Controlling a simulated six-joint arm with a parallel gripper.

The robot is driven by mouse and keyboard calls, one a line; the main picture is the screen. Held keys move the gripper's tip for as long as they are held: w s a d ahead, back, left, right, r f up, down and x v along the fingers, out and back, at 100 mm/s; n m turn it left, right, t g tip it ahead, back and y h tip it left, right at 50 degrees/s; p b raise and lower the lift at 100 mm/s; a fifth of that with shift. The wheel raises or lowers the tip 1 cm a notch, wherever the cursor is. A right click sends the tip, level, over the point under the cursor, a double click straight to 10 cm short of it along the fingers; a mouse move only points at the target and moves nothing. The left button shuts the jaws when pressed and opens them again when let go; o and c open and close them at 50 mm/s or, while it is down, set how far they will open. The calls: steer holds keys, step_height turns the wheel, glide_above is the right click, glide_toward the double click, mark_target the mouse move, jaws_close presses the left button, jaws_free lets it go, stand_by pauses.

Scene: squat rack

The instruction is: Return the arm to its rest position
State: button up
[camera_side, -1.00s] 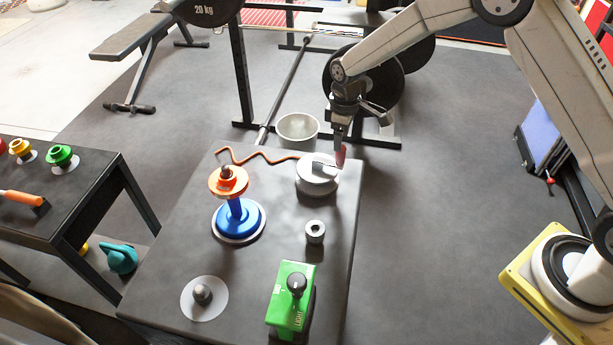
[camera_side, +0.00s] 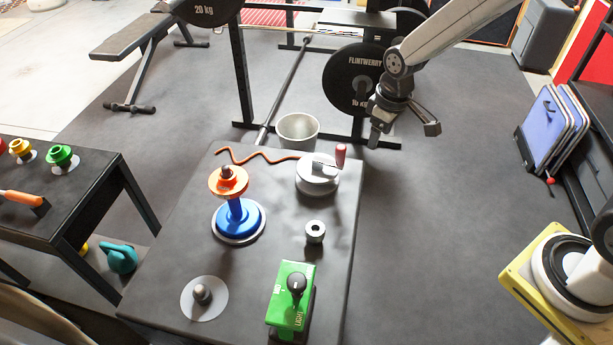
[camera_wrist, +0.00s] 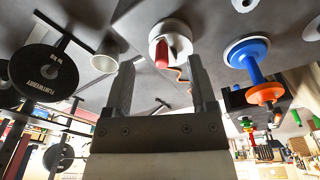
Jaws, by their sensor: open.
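My gripper (camera_side: 406,134) is open and empty. It is up in the air to the right of the black work table (camera_side: 271,270), clear of everything on it. In the wrist view my gripper (camera_wrist: 163,88) shows two spread fingers with nothing between them. The round silver crank device (camera_side: 317,180) with a red handle (camera_side: 341,155) stands near the table's far right corner, apart from my gripper. The wrist view also shows the crank device (camera_wrist: 171,32) beyond the fingers.
The table holds an orange and blue stand (camera_side: 236,215), a green box (camera_side: 291,297) with a black knob, a small metal ring (camera_side: 315,232) and a wavy copper rod (camera_side: 255,155). Behind are a pale bucket (camera_side: 297,131) and a weight plate (camera_side: 352,80).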

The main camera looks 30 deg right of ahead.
steer(key=s+r+m, duration=0.1)
steer(key=s+m, duration=0.1)
steer(key=s, duration=0.5)
steer(key=s+d+r+m+t, duration=0.1)
steer(key=s, duration=0.6)
steer(key=shift+d+r+m, duration=0.25)
steer(key=shift+d+m, duration=0.05)
steer(key=shift+m, duration=0.1)
